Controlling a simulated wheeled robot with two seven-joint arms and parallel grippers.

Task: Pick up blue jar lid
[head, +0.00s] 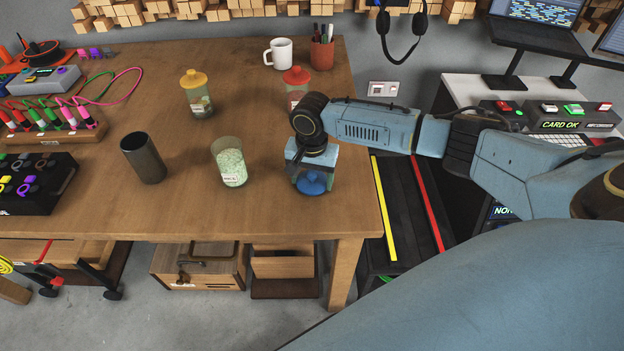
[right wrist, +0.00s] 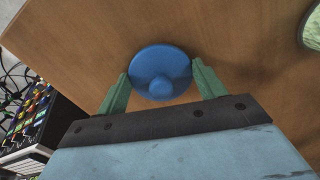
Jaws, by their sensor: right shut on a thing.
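The blue jar lid (head: 312,184) is round and has a knob on top. It is near the right front edge of the wooden table (head: 270,215). My right gripper (head: 308,172) points down over it, with a finger on each side. In the right wrist view the lid (right wrist: 158,70) sits between the two green fingers of the right gripper (right wrist: 161,80), which are shut on it. Whether the lid touches the table is hard to tell. An open jar with pale green contents (head: 230,165) stands left of the gripper. My left gripper is not in view.
A yellow-lidded jar (head: 196,95) and a red-lidded jar (head: 295,77) stand farther back, the latter partly behind my arm. A dark open cylinder (head: 143,160) is to the left. A white mug (head: 280,53) and pen holder (head: 322,52) are at the back.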

